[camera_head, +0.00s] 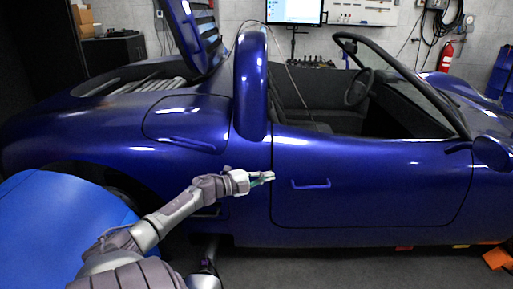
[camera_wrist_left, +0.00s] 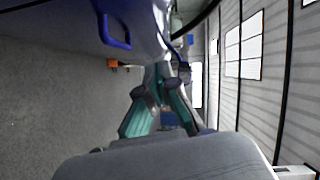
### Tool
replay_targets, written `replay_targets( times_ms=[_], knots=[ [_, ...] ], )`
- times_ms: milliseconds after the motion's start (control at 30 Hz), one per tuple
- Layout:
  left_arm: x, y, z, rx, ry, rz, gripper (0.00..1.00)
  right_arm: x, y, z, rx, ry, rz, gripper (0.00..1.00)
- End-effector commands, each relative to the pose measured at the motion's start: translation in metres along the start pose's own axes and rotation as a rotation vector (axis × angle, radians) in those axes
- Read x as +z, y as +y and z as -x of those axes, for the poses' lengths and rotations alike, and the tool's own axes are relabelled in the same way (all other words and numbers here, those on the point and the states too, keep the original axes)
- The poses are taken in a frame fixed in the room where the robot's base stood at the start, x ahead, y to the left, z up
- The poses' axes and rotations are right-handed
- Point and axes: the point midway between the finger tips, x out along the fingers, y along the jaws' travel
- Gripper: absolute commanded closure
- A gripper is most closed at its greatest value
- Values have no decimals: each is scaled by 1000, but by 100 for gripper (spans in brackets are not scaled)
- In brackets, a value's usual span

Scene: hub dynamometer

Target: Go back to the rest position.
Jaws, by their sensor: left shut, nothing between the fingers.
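My left arm reaches in from the lower left in the head view, and its left gripper (camera_head: 268,178) is in front of the side of the blue car (camera_head: 390,205). The fingers are shut with nothing between them. The tips are just left of the blue door handle (camera_head: 311,184) and apart from it. In the left wrist view the gripper's teal fingers (camera_wrist_left: 160,75) come together at their tips, and the handle (camera_wrist_left: 114,32) shows at the upper left. My right gripper is not in view.
A blue rounded object (camera_head: 60,225) stands at the lower left beside my arm. An orange block (camera_head: 498,257) lies on the floor at the right. A monitor (camera_head: 294,10) is on the back wall. The grey floor (camera_head: 350,268) in front of the car is mostly clear.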

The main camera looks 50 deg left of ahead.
Motion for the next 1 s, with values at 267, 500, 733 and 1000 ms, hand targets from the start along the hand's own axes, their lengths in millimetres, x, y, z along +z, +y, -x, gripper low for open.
replay_targets(
  times_ms=[267,500,733,1000],
  knots=[
    [6,-2,30,0,0,0,100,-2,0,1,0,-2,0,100],
    [6,-2,32,-1,1,0,100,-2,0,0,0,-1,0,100],
    [-11,31,20,-26,-96,94,100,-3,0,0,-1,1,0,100],
    [-96,145,21,15,-488,497,100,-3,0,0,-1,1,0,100]
  ],
)
